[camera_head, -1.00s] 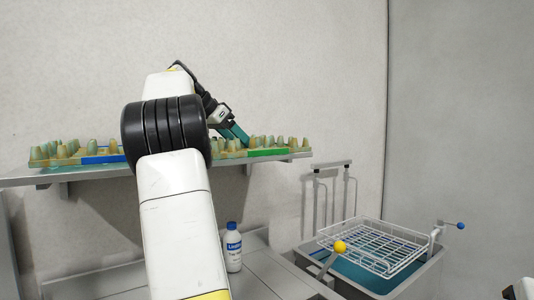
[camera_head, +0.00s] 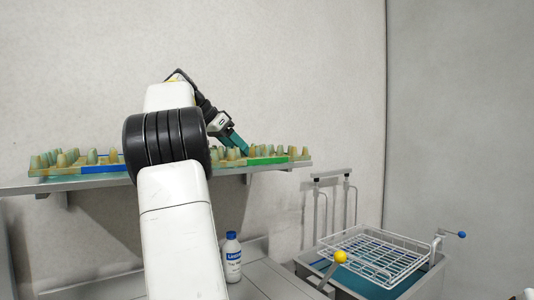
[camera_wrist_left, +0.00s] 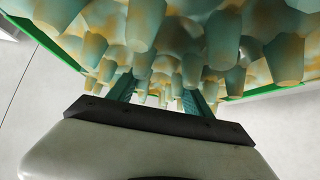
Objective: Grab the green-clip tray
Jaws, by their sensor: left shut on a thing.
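The green-clip tray (camera_head: 268,161) sits on the wall shelf at its right end, a mottled tan and green egg tray with upright cones and a green strip on its front edge. My left gripper (camera_head: 242,149) reaches down onto it from above, its teal fingers among the cones, and is shut on it. In the left wrist view the tray's cones (camera_wrist_left: 220,38) and green edges fill the top, and the fingers (camera_wrist_left: 160,97) go in between cones. The exact contact is hidden. My right gripper is not in view.
A blue-clip tray (camera_head: 100,169) is on the same shelf (camera_head: 120,181) to the left, partly behind my left arm. Below are a white bottle with a blue cap (camera_head: 232,257), a counter, and a sink with a wire basket (camera_head: 375,250). The wall is close behind the shelf.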

